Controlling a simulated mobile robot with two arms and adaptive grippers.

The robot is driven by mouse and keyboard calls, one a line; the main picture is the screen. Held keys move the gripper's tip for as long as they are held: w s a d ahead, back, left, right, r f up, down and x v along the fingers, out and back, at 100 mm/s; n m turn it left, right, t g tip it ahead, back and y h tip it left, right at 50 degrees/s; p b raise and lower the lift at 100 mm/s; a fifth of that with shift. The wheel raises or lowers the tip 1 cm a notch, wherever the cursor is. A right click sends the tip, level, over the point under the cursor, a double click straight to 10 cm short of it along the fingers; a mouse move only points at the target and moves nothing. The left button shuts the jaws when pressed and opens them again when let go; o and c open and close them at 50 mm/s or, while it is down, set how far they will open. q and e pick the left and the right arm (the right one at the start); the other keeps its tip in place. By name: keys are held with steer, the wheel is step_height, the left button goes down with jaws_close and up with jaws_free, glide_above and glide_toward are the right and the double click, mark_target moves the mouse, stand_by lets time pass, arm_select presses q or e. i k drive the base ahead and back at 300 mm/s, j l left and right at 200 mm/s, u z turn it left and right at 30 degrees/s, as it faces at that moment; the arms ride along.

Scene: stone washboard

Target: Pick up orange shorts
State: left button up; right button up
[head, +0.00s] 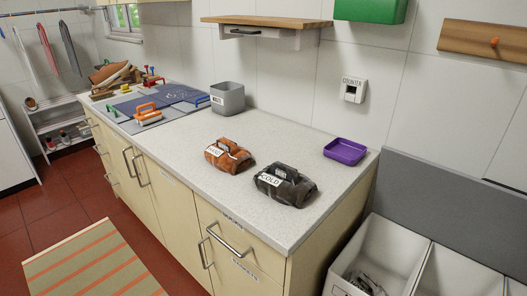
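An orange, dark-patterned folded cloth bundle (233,158), which looks like the orange shorts, lies on the pale speckled counter (185,150) in the head view. It has a handle-like loop on top and a small white label on its left side, too small to read surely. A dark grey bundle (293,187) of similar shape lies just to its front right, labelled "COLD". The two are close together. Neither of my grippers shows in the head view.
A purple tray (345,152) and a grey bin (227,98) stand on the counter. Coloured-handled items (147,114) lie at its far left. A wooden shelf (265,22) hangs above. White bins (378,258) stand at the lower right.

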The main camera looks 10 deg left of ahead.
mark_target(226, 156)
steer(key=i+j+z, duration=0.15)
steer(key=j+z, duration=0.15)
steer(key=i+j+z, duration=0.1)
steer(key=j+z, duration=0.2)
steer(key=j, duration=0.2)
steer(key=j+z, duration=0.3)
steer(key=i+j, duration=0.05)
steer(key=j, duration=0.05)
